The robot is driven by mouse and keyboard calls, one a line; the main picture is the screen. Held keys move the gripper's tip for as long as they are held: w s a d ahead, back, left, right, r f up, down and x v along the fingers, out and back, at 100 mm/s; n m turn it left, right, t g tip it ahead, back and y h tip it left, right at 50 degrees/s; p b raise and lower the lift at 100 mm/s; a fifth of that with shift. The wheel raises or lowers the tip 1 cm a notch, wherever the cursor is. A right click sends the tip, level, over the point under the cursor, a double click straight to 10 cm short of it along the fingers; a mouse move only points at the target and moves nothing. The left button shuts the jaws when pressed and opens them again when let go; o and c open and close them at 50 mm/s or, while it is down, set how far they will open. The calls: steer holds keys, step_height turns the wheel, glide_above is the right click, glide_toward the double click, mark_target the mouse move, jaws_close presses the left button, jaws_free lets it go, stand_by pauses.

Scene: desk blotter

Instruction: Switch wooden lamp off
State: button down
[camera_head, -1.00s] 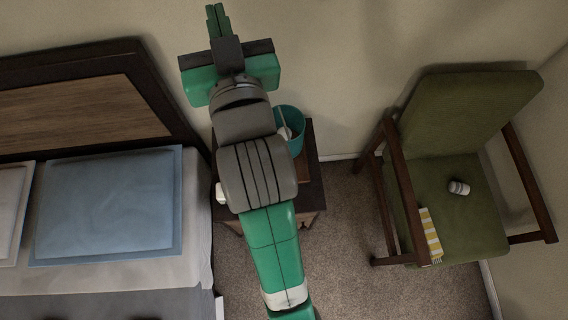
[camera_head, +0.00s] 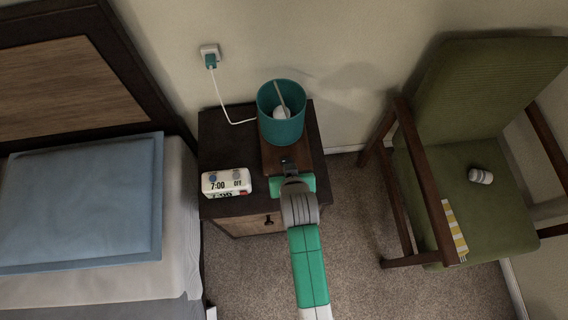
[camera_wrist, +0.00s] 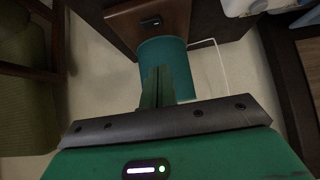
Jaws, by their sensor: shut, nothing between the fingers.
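The lamp has a teal cylindrical shade (camera_head: 281,118) and a brown wooden base (camera_head: 274,158) on the nightstand; a pale bulb shows inside the shade. I cannot tell whether it is lit. In the wrist view the shade (camera_wrist: 165,50) is behind my fingers, and the wooden base (camera_wrist: 172,25) carries a small dark switch (camera_wrist: 150,22). My gripper (camera_head: 289,168) is in front of the base in the head view, hiding part of it. In the wrist view my gripper (camera_wrist: 157,76) is shut and empty, its fingertips overlapping the shade. Contact cannot be told.
A white alarm clock (camera_head: 226,183) stands left of the lamp on the dark nightstand (camera_head: 222,145). A white cord (camera_head: 221,101) runs to a wall outlet (camera_head: 209,56). The bed is at left, a green armchair (camera_head: 455,185) at right, with carpet between.

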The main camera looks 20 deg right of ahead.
steer(key=b, duration=0.4)
glide_above(283, 158)
steer(key=s, duration=0.3)
steer(key=f, duration=0.6)
steer(key=shift+s+a+f, duration=0.1)
steer(key=shift+a+f, duration=0.3)
steer(key=f, duration=0.3)
steer(key=shift+w+f+b, duration=0.2)
steer(key=shift+f+b, duration=0.05)
steer(key=shift+b, duration=0.15)
steer(key=shift+w+f, duration=0.1)
steer(key=shift+f, duration=0.2)
steer(key=shift+f, duration=0.1)
